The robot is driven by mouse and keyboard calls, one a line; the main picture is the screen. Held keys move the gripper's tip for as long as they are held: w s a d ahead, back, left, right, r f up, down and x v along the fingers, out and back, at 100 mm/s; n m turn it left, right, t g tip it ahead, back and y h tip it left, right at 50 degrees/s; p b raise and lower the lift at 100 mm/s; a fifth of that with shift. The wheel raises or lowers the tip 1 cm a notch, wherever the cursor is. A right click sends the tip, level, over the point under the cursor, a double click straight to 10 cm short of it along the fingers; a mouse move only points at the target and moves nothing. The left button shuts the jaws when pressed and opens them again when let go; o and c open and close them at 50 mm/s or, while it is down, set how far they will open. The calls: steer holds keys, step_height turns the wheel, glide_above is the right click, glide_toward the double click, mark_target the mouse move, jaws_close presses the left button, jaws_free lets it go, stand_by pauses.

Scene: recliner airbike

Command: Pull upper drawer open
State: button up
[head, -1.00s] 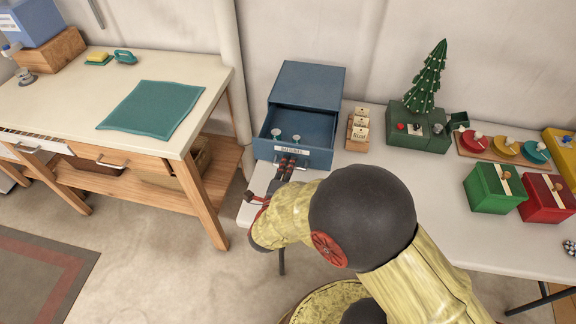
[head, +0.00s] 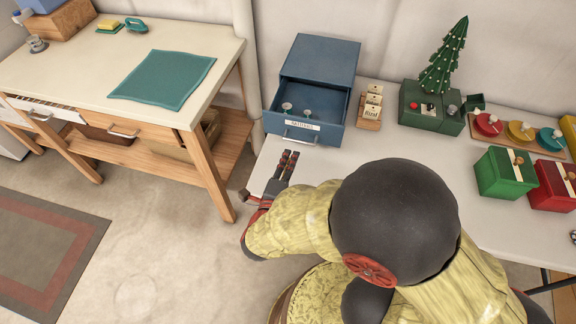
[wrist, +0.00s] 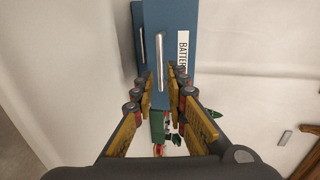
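The blue cabinet (head: 325,58) stands on the white table. Its upper drawer (head: 303,128) is pulled well out, with its inside visible and a label on its front. The upper handle (wrist: 160,62) shows beside the label in the wrist view. The lower drawer's handle (wrist: 142,47) sits farther back at left, and that drawer looks shut. My gripper (head: 287,163) is in front of the drawer, apart from the handle. In the wrist view my gripper (wrist: 160,90) has its fingers spread, with nothing held between them.
Two small round-topped items (head: 298,111) lie in the open drawer. A card holder (head: 371,108) and a green box (head: 432,110) with a small tree stand to the right. A wooden workbench (head: 155,130) stands at left, with a floor gap between it and the table.

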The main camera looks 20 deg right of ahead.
steer(key=shift+v, duration=1.1)
